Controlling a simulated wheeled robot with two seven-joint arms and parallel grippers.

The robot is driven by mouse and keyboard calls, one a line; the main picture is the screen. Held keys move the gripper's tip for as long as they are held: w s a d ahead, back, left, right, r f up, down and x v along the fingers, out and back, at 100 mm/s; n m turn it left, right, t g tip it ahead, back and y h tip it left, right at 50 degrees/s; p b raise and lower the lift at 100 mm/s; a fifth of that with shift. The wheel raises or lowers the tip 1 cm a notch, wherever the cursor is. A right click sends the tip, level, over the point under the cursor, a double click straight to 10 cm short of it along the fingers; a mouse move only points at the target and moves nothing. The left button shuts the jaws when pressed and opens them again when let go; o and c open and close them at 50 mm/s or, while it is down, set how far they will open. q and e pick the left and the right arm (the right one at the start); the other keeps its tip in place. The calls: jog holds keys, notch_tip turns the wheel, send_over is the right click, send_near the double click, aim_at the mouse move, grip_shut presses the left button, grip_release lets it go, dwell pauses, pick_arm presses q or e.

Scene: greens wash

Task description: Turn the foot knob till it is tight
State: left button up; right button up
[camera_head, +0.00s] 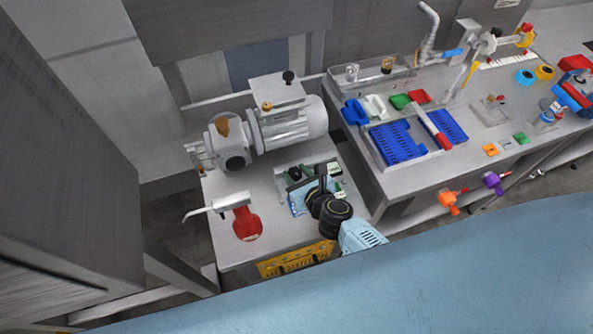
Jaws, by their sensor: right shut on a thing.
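A small dark knob (295,173), which I take to be the foot knob, stands on a small grey and light-blue fixture (297,204) on the low steel table. My right gripper (305,181) reaches over this fixture from the lower right, its black wrist in front of it. Its jaws are shut at the knob; the fingers and wrist hide much of the contact, and I cannot see how tight the knob is. My left gripper is not in view.
A grey motor pump (290,122) stands behind the fixture on the table. A yellow rack (297,259) is at the front edge. A bench with blue trays (398,143) is at the right.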

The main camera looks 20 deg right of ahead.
jog(key=shift+d+r+n+g+y+p, duration=0.15)
jog(key=shift+n+g+y+p, duration=0.3)
jog(key=shift+n+y, duration=0.5)
jog(key=shift+w+d+n+y, duration=0.1)
jog(key=shift+n+y, duration=0.35)
jog(key=shift+y, duration=0.1)
jog(key=n+g+y, duration=0.2)
jog(key=shift+w+d+f+n+y, duration=0.1)
jog(key=shift+d+f+n+y, duration=0.05)
jog(key=shift+f+n+y, duration=0.2)
jog(key=n+g+y+b, duration=0.3)
jog(key=shift+w+d+n, duration=0.15)
jog(key=shift+n, duration=0.1)
jog(key=n+g+y+b, duration=0.1)
jog(key=n+g+b, duration=0.2)
jog(key=shift+w, duration=0.15)
jog(key=shift+r+n+g+y+b, duration=0.15)
jog(key=shift+n+g+y+b, duration=0.3)
jog(key=shift+n+g+b, duration=0.5)
jog(key=o, duration=1)
